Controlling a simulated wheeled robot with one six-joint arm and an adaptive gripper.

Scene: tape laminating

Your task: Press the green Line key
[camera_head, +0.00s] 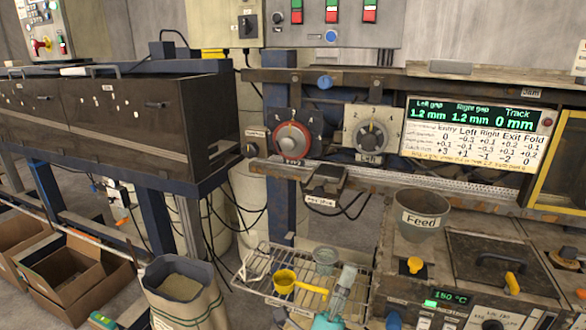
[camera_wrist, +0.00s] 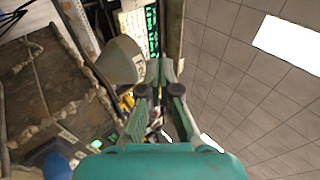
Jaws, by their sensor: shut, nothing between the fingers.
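Three upright switches, each red and green, sit on the grey control box at the top of the head view: a left one (camera_head: 296,11), a middle one (camera_head: 332,11) and a right one (camera_head: 370,11). Their labels are unreadable, so I cannot tell which holds the green Line key. My gripper (camera_head: 347,272) is low in the head view, teal, pointing up above the wire rack and well below the control box. The switches cannot be made out there.
A grey Feed hopper (camera_head: 421,217) stands right of my gripper; it also shows in the wrist view (camera_wrist: 118,62). A lit display board (camera_head: 475,133), a red dial (camera_head: 291,138) and a grey dial (camera_head: 371,135) lie below the control box. A wire rack (camera_head: 262,268) holds a yellow scoop (camera_head: 290,281).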

